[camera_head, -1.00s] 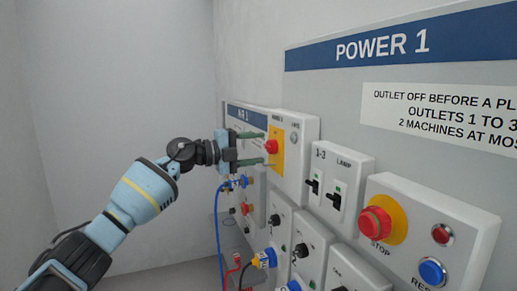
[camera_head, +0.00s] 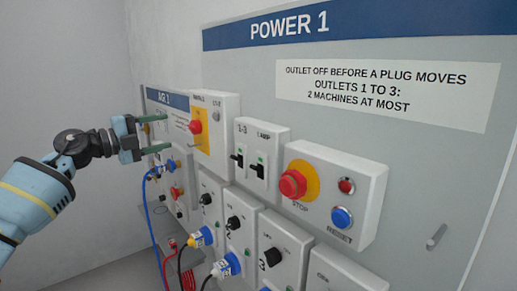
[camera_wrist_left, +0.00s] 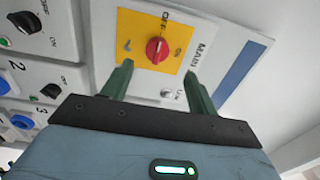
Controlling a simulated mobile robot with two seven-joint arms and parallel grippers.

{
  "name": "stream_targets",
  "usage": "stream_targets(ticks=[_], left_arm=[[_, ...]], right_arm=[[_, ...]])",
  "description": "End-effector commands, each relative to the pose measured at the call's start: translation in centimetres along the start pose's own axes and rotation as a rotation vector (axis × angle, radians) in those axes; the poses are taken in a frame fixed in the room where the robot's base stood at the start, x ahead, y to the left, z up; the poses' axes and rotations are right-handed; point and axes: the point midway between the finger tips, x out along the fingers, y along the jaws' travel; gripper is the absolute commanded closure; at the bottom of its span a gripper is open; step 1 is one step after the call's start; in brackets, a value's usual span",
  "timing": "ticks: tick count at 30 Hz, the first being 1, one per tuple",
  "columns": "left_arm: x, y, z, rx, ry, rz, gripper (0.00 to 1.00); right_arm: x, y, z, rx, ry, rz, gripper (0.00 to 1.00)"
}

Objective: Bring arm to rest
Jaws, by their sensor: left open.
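My left gripper (camera_head: 167,132) comes in from the left in the head view. Its two green fingers are apart with nothing between them. They point at the red MAIN knob (camera_head: 195,127) on its yellow plate, with a gap between fingertips and knob. In the left wrist view the red knob (camera_wrist_left: 156,50) sits on the yellow plate just beyond the open fingers (camera_wrist_left: 158,72), marked OFF and ON. The knob's exact setting is hard to read. My right gripper is in neither view.
The POWER 1 panel (camera_head: 350,65) fills the right. It carries switches (camera_head: 248,168), a red STOP button (camera_head: 293,184), a blue RESET button (camera_head: 341,217) and several outlets with plugs. Blue, red and black cables hang below the gripper. The space left of the panel is open.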

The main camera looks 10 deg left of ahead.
Motion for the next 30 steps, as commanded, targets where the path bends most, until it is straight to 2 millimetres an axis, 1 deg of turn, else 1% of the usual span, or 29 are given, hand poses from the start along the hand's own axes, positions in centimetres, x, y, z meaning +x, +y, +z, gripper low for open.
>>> stream_targets(ticks=[1,2,5,8,9,11,12,14,15,17,18,20,21,23,24,26,27,29,30], left_arm=[[0.7,1.0,-0.6,-0.014,0.008,-0.013,0.41],[1.2,1.5,-1.0,-0.023,0.011,-0.028,0.41],[3.0,3.9,-2.9,-0.077,0.01,-0.103,0.41],[4.5,7.0,-5.0,-0.165,-0.015,-0.196,0.41],[4.8,8.2,-5.8,-0.206,-0.033,-0.232,0.41],[5.1,10.0,-6.9,-0.271,-0.069,-0.28,0.41],[5.1,11.4,-7.5,-0.317,-0.098,-0.307,0.41],[4.9,13.4,-8.4,-0.39,-0.147,-0.342,0.41],[4.7,14.8,-8.9,-0.442,-0.186,-0.36,0.41],[4.1,17.1,-9.7,-0.521,-0.249,-0.381,0.41],[3.6,18.7,-10.2,-0.574,-0.296,-0.388,0.41],[2.6,21.2,-10.9,-0.654,-0.372,-0.392,0.41],[1.8,23.0,-11.5,-0.709,-0.425,-0.388,0.41],[0.5,25.7,-12.4,-0.791,-0.508,-0.374,0.41],[-0.5,27.5,-13.1,-0.843,-0.566,-0.358,0.41],[-2.2,30.3,-14.2,-0.923,-0.654,-0.326,0.41],[-3.4,32.2,-15.1,-0.976,-0.715,-0.299,0.41],[-5.3,34.9,-16.6,-1.051,-0.805,-0.249,0.41],[-6.8,36.7,-17.8,-1.1,-0.866,-0.21,0.41]], right_arm=[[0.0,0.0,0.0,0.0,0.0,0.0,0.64],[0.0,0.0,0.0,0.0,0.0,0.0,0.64],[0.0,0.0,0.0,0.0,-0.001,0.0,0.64],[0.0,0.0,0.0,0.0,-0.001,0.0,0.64],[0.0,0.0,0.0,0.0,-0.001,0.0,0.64],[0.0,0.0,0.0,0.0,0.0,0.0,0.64],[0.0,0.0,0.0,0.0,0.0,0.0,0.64],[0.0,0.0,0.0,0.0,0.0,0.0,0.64],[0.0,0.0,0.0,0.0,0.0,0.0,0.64],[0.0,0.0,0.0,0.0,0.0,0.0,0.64],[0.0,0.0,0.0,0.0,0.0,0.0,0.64],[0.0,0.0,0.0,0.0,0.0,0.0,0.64],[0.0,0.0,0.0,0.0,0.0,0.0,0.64],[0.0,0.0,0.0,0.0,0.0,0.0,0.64],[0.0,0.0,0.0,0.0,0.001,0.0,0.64],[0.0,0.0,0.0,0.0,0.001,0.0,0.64],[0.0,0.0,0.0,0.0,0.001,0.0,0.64],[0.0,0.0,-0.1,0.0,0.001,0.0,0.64],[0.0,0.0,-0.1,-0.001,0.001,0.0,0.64]])
